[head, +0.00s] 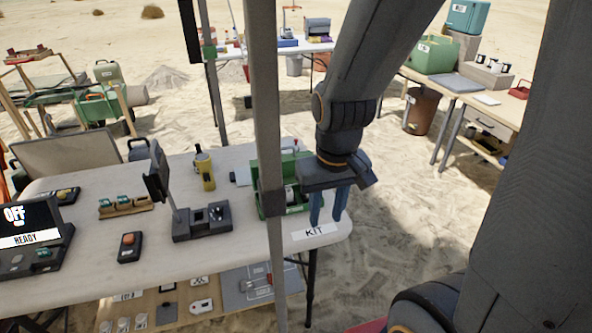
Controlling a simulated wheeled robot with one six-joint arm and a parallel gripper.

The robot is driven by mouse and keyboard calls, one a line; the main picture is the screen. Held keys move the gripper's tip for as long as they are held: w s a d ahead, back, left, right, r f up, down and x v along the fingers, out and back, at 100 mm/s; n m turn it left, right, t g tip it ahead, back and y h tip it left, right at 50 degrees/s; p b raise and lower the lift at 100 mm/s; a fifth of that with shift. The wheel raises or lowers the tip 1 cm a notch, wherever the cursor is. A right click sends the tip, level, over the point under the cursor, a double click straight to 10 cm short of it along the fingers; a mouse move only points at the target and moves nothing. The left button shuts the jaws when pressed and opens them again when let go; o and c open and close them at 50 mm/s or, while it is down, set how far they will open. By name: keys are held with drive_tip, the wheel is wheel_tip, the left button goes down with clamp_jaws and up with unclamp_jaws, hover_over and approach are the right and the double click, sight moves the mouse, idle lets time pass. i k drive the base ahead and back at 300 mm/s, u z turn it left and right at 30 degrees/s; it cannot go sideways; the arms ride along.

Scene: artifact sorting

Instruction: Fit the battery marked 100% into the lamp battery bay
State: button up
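My gripper (329,206) points down over the right end of the table, beside the green kit box. Its two blue fingers are apart, with nothing visible between them. A lamp-like device with a tilted dark head (157,172) stands on a dark base (202,222) left of the green box. The base has recesses on top; I cannot tell whether one holds a battery. Small teal-topped pieces that may be batteries sit in a wooden holder (125,209). Another teal piece (43,254) sits in the device at far left. No 100% marking is readable.
The table (95,265) also bears a device whose screen (27,224) reads OFF and READY, an orange-buttoned box (129,247), a yellow bottle (204,170) and the green box (270,200). A KIT label (315,231) lies near the right edge. A pole crosses the view in front.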

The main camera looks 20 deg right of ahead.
sight(187, 224)
drive_tip(key=k, duration=0.45)
drive_tip(key=u, duration=0.7)
drive_tip(key=k, duration=0.6)
drive_tip(key=z, duration=0.7)
drive_tip(key=i, duration=0.5)
drive_tip(key=u, duration=0.05)
